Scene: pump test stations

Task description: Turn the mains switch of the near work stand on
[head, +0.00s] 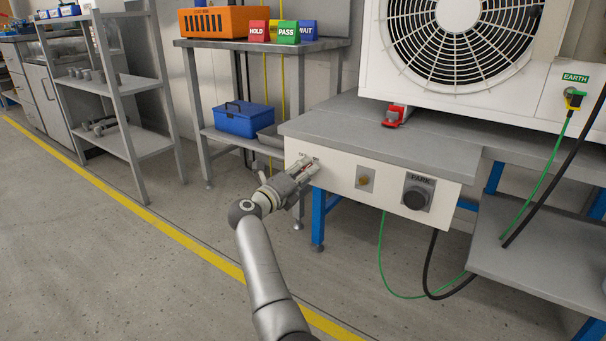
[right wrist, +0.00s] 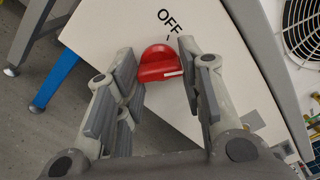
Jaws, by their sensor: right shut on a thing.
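The near work stand (head: 385,143) has a grey top and a white front panel. The mains switch (right wrist: 158,63) is a red rotary knob on that panel, with the word OFF and a small tick above it in the right wrist view. The knob's white mark is at its right side in that view, away from the OFF tick. No ON label shows. My right gripper (head: 311,170) is at the left end of the panel, its fingers (right wrist: 158,68) shut on the knob from both sides. It mostly hides the knob in the head view. My left gripper is out of view.
Right along the panel are a small brass-coloured knob (head: 363,181) and a black knob marked PARK (head: 416,196). A red item (head: 394,117) and a fan unit (head: 450,45) stand on top. Green and black cables hang at right. A blue toolbox (head: 243,119) sits on a shelf behind.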

